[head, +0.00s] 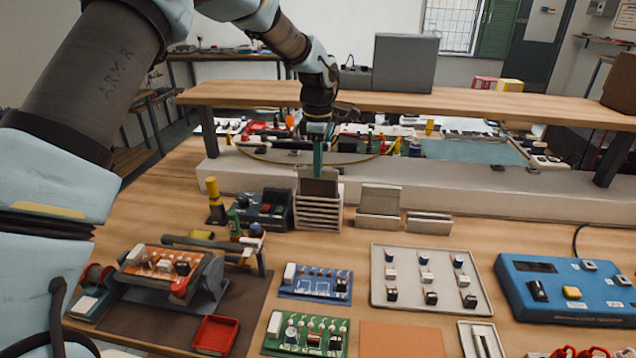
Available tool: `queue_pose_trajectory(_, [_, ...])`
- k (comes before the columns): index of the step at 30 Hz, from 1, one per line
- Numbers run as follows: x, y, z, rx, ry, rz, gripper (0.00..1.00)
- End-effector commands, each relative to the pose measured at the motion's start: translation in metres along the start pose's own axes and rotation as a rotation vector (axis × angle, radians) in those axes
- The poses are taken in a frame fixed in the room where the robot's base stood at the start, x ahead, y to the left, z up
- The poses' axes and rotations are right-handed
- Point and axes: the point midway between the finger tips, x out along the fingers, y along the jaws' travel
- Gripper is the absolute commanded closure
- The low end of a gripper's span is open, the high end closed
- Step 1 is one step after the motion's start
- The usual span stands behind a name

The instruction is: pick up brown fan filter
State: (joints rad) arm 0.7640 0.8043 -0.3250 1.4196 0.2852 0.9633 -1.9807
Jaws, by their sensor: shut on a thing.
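The brown fan filter (319,187) is a thin, dark brown flat panel. It stands upright at the slotted pale rack (318,213) on the workbench. Its lower part is hidden behind the rack's front, and I cannot tell whether it is clear of the slots. My gripper (318,170) points down from above with teal fingers and is shut on the filter's top edge. The fingertips are small in this view.
A raised wooden shelf (420,101) runs close behind my wrist. A grey holder (379,208) with a panel stands right of the rack, and a black device (265,208) stands left. Circuit boards, a component tray (430,250) and a blue instrument (565,290) occupy the front.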

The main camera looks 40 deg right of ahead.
Motion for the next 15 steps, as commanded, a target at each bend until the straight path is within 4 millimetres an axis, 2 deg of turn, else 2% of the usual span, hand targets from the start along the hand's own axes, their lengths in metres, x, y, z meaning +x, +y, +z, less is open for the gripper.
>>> queue_pose_trajectory(11, [-0.067,0.001,0.001,0.001,-0.001,0.004,1.0])
queue_pose_trajectory(15, [-0.066,-0.021,0.001,0.002,0.0,0.0,1.0])
